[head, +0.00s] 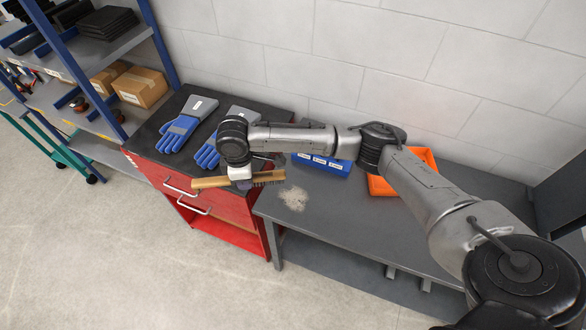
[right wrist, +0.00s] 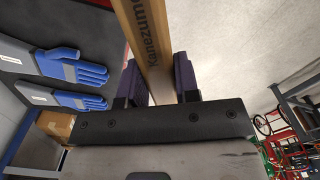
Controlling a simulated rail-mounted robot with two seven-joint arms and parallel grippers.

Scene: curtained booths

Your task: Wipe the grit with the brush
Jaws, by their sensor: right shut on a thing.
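The brush (head: 210,182) has a light wooden handle and dark bristles at its right end. My right gripper (head: 240,175) is shut on the brush, which it holds near the left end of the grey bench, in front of the red cabinet. In the right wrist view the wooden handle (right wrist: 150,40) stands between the two dark finger pads of my right gripper (right wrist: 161,80). The grit (head: 294,196) is a pale patch on the grey bench top (head: 345,220), just right of and below the bristles. My left gripper is in neither view.
Blue gloves (head: 178,135) lie on the black top of the red cabinet (head: 235,205). A blue bin (head: 322,164) and an orange bin (head: 380,186) stand at the back of the bench. Shelves with cardboard boxes (head: 140,87) are at the left. The front of the bench is clear.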

